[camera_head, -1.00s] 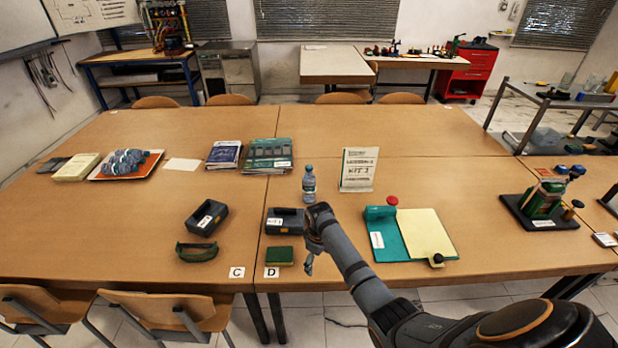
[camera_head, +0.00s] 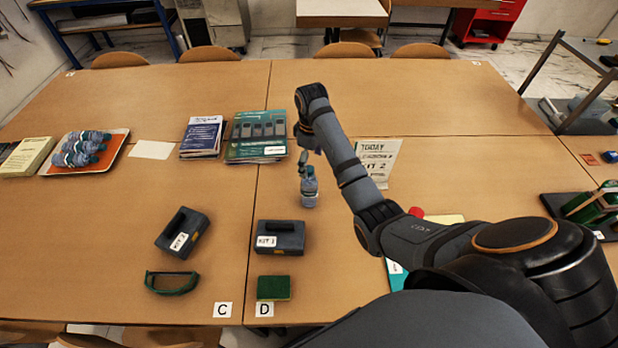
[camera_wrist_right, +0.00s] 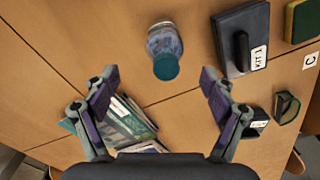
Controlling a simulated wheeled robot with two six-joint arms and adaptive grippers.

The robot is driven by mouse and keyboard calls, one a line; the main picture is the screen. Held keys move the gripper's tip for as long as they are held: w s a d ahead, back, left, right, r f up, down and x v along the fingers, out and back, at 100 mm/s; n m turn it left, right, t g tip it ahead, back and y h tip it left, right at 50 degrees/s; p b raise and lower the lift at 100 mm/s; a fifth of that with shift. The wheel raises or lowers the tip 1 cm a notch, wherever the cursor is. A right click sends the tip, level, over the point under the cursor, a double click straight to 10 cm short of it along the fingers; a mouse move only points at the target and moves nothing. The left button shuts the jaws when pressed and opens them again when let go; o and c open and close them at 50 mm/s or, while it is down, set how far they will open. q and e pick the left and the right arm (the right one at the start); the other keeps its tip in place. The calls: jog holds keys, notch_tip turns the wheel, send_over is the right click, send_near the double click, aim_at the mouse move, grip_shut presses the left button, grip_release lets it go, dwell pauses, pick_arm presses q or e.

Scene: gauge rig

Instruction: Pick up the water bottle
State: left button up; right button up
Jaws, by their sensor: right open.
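The water bottle (camera_head: 309,191) stands upright on the table, right of the seam and behind the KIT 1 case. It is clear with a blue-green cap, and its top is partly covered by my right gripper (camera_head: 303,162) in the head view. In the right wrist view the bottle (camera_wrist_right: 163,41) is seen from above, cap toward me, just beyond and between the two fingertips. My right gripper (camera_wrist_right: 159,78) is open and empty, with its fingers spread apart. My left gripper is not in view.
The KIT 1 case (camera_head: 280,237) sits in front of the bottle. A sign (camera_head: 384,152) stands to its right, partly behind my arm. Books (camera_head: 257,133) lie behind left. An orange tray (camera_head: 112,151) at far left holds several bottles. The table's back right is clear.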

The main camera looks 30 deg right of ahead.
aim_at(311, 168)
jog(key=shift+s+f, duration=0.1)
jog(key=shift+f, duration=0.15)
notch_tip(311, 168, down, 4)
jog(key=shift+s+a+r+p, duration=0.1)
jog(key=shift+s+a+p, duration=0.05)
jog(key=shift+p, duration=0.25)
jog(key=shift+f, duration=0.7)
jog(key=f, duration=0.2)
jog(key=f+p, duration=0.1)
jog(key=f, duration=0.1)
jog(key=shift+a, duration=0.25)
jog(key=shift+f, duration=0.35)
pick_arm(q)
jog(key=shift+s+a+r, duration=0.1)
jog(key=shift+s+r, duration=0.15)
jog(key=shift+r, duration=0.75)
pick_arm(e)
jog(key=c, duration=1.5)
